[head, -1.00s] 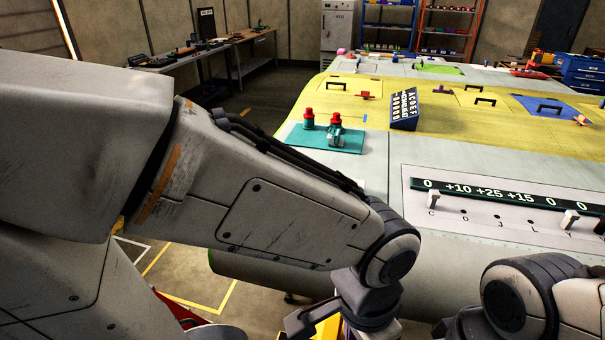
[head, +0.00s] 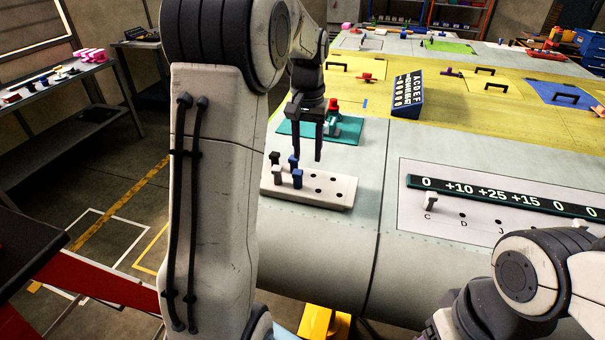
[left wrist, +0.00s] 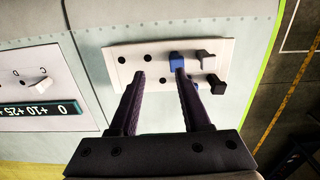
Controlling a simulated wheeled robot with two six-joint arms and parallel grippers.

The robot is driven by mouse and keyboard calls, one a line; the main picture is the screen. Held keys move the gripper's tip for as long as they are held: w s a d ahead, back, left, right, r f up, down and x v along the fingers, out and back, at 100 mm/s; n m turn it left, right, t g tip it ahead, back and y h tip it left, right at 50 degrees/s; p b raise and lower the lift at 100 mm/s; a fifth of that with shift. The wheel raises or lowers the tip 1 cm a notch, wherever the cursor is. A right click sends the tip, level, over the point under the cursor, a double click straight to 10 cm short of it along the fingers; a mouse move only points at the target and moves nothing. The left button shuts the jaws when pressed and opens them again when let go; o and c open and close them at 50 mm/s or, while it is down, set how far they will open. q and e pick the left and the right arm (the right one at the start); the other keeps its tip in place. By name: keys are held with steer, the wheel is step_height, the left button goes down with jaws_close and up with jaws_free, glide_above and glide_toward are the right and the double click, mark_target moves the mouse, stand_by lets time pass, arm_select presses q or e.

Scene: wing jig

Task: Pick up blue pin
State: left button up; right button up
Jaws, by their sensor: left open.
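Two blue pins stand in the left part of a white pin block (head: 335,192) on the grey wing surface. The nearer blue pin (head: 297,179) is clear in the head view; the farther blue pin (head: 294,162) is close to a fingertip. My left gripper (head: 306,157) points down over the block, open and empty. In the left wrist view its fingers (left wrist: 160,73) are spread above the block. One blue pin (left wrist: 176,57) shows beside the right fingertip; the other is mostly hidden behind that finger. My right gripper is out of view.
A black pin (head: 274,157) and a pale grey pin (head: 277,174) stand beside the blue ones. Behind is a teal plate (head: 345,139) with red-topped parts. A labelled panel (head: 410,220) lies to the right. The block's right holes are empty.

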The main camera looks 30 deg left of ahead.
mark_target(297, 172)
arm_select(q)
steer(key=a, duration=0.1)
steer(key=a+f, duration=0.1)
steer(key=shift+w+a+n, duration=0.1)
steer(key=shift+a+n, duration=0.2)
steer(key=shift+a, duration=0.1)
step_height(297, 172, down, 4)
steer(key=shift+r+p, duration=0.2)
steer(key=shift+p, duration=0.35)
step_height(297, 172, down, 5)
steer(key=shift+w+a+r+p, duration=0.15)
steer(key=shift+p, duration=1)
steer(key=shift+f, duration=0.6)
jaws_close()
